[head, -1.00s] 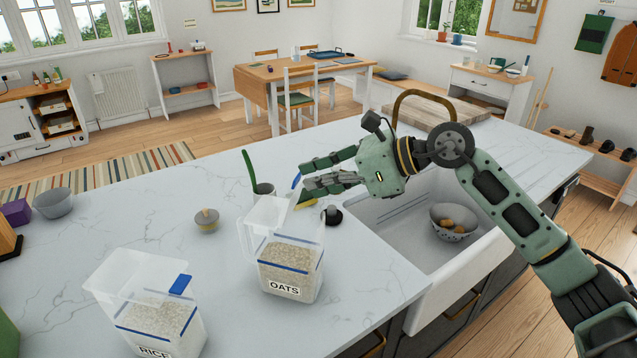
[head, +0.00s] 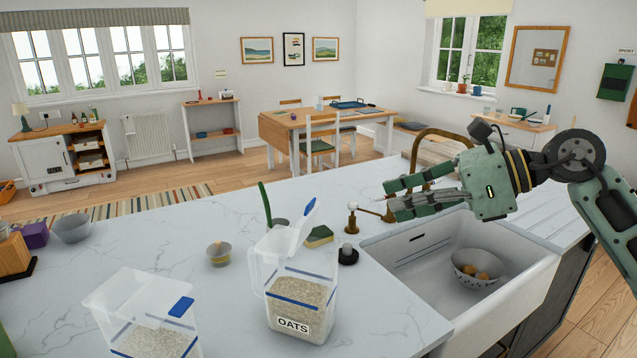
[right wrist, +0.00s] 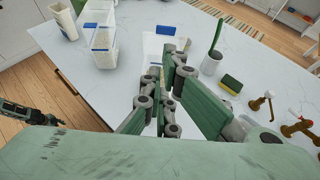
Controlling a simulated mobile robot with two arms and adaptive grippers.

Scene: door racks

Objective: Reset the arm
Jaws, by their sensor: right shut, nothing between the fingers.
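The white sink (head: 420,262) holds a bowl (head: 478,268) with yellowish items. A brass tap (head: 428,140) arches behind my gripper. A sponge (head: 319,237), a dark stopper (head: 348,256) and a second clear container (head: 140,312) stand on the counter.

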